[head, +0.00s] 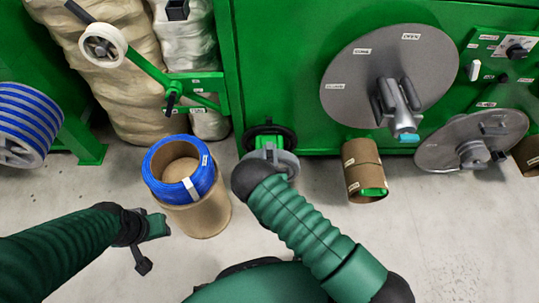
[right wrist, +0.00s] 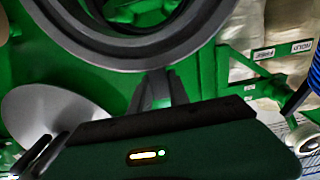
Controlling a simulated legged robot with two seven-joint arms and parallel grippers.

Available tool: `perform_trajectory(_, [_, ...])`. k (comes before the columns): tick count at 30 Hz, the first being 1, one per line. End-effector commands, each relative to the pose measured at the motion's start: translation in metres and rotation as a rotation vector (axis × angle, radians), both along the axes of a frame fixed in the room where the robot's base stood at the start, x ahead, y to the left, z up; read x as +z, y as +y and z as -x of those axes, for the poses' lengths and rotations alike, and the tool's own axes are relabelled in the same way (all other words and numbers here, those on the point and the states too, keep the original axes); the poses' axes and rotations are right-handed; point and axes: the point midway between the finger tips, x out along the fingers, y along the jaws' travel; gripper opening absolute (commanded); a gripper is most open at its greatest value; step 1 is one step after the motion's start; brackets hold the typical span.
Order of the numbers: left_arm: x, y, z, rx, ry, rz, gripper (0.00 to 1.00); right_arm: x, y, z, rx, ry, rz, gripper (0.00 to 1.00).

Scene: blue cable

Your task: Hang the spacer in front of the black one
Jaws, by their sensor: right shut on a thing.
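The grey ring-shaped spacer (head: 289,162) is at the front of the green machine, partly hidden by my right wrist. In the right wrist view the spacer (right wrist: 192,38) fills the top, with my right gripper (right wrist: 157,86) shut on its lower rim. The black spacer (head: 284,131) is on the machine just behind and above the grey one; its dark ring (right wrist: 140,22) shows through the grey ring's opening.
A blue cable coil (head: 178,188) sits on a brown drum (head: 203,217) between my arms. A grey disc with a handle (head: 350,85) is on the machine, above a brown tube (head: 361,165). A blue-striped reel (head: 25,122) stands left.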

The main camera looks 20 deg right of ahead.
Motion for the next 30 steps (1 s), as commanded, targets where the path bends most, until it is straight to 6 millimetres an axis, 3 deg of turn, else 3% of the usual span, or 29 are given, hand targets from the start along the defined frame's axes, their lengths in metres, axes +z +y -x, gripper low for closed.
perform_trajectory(16, [-0.01,0.0,0.0,0.0,0.0,0.0,0.36,0.0,-0.01,-0.03,-0.001,-0.001,0.0,0.0])
perform_trajectory(30, [-0.01,0.0,0.0,0.0,0.0,0.0,0.36,0.001,-0.01,-0.033,0.0,-0.001,0.0,0.0])
